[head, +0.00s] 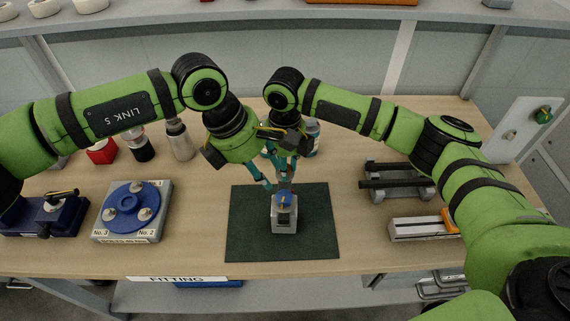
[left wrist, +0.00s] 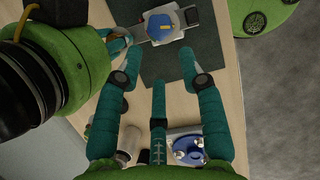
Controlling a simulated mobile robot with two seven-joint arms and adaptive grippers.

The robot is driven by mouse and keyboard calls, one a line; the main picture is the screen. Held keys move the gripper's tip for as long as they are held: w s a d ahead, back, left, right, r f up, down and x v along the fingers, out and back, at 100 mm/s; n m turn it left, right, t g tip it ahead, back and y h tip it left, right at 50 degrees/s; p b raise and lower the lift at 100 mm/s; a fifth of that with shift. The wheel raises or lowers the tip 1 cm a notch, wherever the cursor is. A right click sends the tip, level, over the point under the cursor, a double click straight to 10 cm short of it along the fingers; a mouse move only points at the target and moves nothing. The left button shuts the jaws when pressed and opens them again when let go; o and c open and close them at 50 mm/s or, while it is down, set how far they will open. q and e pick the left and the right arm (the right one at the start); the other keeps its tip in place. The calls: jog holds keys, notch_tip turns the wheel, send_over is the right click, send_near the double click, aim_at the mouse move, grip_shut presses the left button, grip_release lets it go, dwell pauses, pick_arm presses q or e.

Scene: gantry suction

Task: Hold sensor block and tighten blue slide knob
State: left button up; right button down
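The sensor block (head: 284,222) is a small light-grey cube standing on the dark green mat (head: 245,240) at the table's middle. A blue knob (head: 284,198) sits on its top. In the left wrist view the blue knob (left wrist: 163,26) carries a yellow bar, and the block lies beyond my fingertips. My left gripper (head: 265,188) has its teal fingers spread, empty, just left of and behind the block; its spread fingers also show in the left wrist view (left wrist: 160,62). My right gripper (head: 283,178) points down close behind the block; its fingers overlap the view, so its grip is unclear.
A blue round fixture (head: 128,203) on a grey base stands left. A dark blue clamp device (head: 45,214) is farther left. A grey rail fixture (head: 397,182) and an orange-ended slide (head: 425,226) stand right. Bottles (head: 180,140) stand behind. The mat around the block is clear.

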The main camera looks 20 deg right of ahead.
aim_at(283, 196)
dwell(0.3)
pick_arm(q)
jog(key=o, duration=0.4)
jog(key=shift+o, duration=0.3)
jog(key=shift+s, duration=0.1)
jog(key=d+f+n, duration=0.1)
jog(key=f+n, duration=0.1)
jog(key=f, duration=0.1)
jog(key=d+f+n+t, duration=0.1)
jog(key=f+n, duration=0.1)
jog(key=f, duration=0.1)
jog(key=d+f+n+t, duration=0.1)
jog(key=f+n, duration=0.1)
jog(key=f, duration=0.1)
jog(key=shift+s+d+n, duration=0.15)
jog(key=shift+s+n, duration=0.15)
jog(key=c, duration=1.1)
